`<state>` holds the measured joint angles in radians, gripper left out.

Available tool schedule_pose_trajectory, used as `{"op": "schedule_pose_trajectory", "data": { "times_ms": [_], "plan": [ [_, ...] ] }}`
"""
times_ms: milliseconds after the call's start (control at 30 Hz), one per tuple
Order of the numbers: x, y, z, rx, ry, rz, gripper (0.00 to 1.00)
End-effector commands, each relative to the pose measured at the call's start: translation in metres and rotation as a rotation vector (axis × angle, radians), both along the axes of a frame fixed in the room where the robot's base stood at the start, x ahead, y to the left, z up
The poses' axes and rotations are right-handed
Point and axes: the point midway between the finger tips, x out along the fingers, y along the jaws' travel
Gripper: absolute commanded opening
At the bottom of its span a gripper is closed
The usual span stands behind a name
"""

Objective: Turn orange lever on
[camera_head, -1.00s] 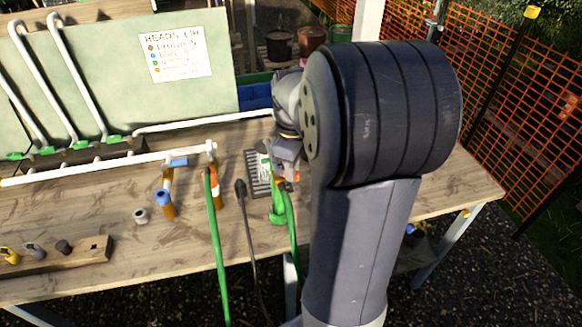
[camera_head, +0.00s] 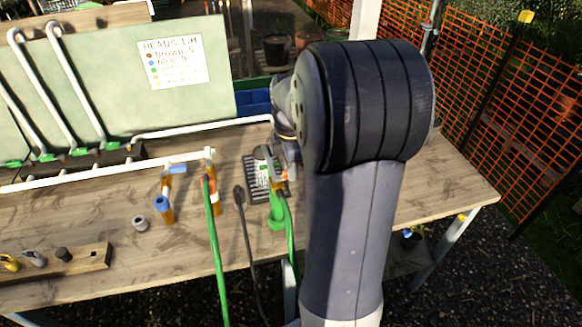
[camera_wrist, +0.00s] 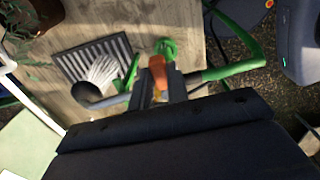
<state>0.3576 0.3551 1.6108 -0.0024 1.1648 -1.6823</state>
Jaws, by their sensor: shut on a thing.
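The orange lever (camera_wrist: 158,76) shows in the wrist view on a green hose fitting, and as a small orange patch (camera_head: 279,186) in the head view. My gripper (camera_wrist: 170,92) is shut on the lever; the fingertips sit close around its lower end and hide part of it. A green hose (camera_wrist: 235,68) runs from the fitting to the right. On the other side is a dark round head (camera_wrist: 88,94), with pale streaks like a water spray fanning from it over a slotted grate (camera_wrist: 66,66). In the head view my arm hides much of the fitting.
The wooden table (camera_head: 110,205) carries white pipes (camera_head: 95,173), a blue-topped orange fitting (camera_head: 164,207) and a small grey ring (camera_head: 140,223). A green hose (camera_head: 216,250) and a dark cable (camera_head: 247,240) hang over its front edge. Orange mesh fencing (camera_head: 500,110) stands at right.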

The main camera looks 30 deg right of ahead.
Motion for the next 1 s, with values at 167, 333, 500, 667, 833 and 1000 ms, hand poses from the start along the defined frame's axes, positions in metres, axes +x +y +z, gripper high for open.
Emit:
{"op": "schedule_pose_trajectory", "data": {
  "times_ms": [167, 333, 500, 667, 833, 1000],
  "plan": [
    [0.0011, -0.0001, 0.0006, -0.001, -0.002, 0.015, 0.00],
    [0.0011, -0.0001, 0.0005, -0.001, -0.002, 0.017, 0.00],
    [0.0010, 0.0000, 0.0005, -0.001, -0.002, 0.016, 0.17],
    [0.0009, 0.0000, 0.0004, 0.000, -0.001, 0.016, 0.30],
    [0.0007, -0.0001, 0.0002, 0.000, -0.001, 0.015, 0.38],
    [0.0007, -0.0001, 0.0009, 0.000, -0.001, 0.015, 0.38]
  ]
}}
